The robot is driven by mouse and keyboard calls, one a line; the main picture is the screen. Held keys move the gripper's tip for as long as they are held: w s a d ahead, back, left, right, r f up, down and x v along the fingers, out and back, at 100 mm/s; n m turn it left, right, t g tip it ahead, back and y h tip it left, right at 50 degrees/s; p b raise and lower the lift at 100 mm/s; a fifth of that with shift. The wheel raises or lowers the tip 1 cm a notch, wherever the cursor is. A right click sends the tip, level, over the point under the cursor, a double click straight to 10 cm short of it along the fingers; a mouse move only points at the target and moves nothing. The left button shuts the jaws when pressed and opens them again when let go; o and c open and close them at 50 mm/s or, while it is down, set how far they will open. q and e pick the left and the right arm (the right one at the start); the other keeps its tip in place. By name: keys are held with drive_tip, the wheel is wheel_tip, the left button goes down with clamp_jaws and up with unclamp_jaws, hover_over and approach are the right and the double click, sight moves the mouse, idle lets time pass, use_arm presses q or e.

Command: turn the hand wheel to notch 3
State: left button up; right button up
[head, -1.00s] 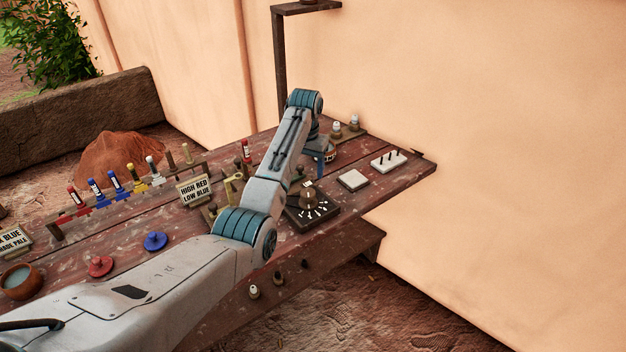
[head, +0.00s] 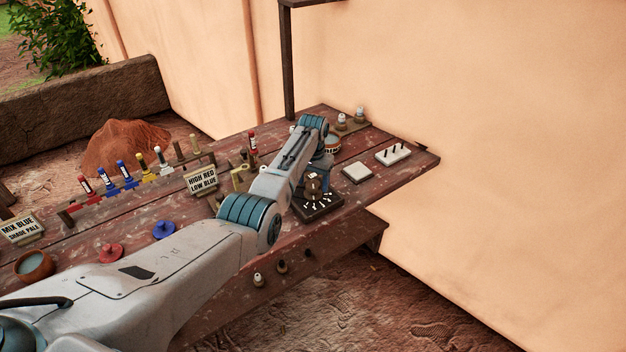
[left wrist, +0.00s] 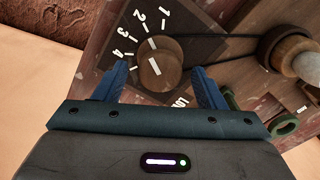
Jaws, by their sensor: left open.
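The hand wheel (head: 313,187) is a round wooden knob on a dark square dial plate (head: 318,206) at the table's front edge. In the left wrist view the hand wheel (left wrist: 158,72) has white marks on it, and white numerals 1 to 4 run around the upper left of the dial (left wrist: 184,44). The upper mark points up and slightly left, roughly toward numeral 2; I cannot tell the exact notch. My left gripper (left wrist: 160,70) is open, with one blue finger on each side of the wheel. Contact cannot be told. My right gripper is not in view.
A sign (head: 202,181) reading HIGH RED LOW BLUE stands left of the dial. A pale square block (head: 357,173) and a white block with pegs (head: 393,154) lie to the right. Coloured bottles stand in a rack on the left. The wall (head: 480,120) is close behind the table.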

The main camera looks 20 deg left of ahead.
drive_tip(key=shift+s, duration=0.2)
use_arm(q)
drive_tip(key=c, duration=1)
drive_tip(key=shift+o, duration=0.2)
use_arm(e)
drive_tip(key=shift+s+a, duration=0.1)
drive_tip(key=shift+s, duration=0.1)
use_arm(q)
drive_tip(key=shift+n, duration=0.4)
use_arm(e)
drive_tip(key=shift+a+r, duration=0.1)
use_arm(q)
drive_tip(key=shift+r+n+p, duration=0.1)
drive_tip(key=shift+n+p, duration=0.35)
drive_tip(key=shift+n, duration=0.45)
drive_tip(key=shift+n+p, duration=0.3)
drive_tip(key=shift+n, duration=1.2)
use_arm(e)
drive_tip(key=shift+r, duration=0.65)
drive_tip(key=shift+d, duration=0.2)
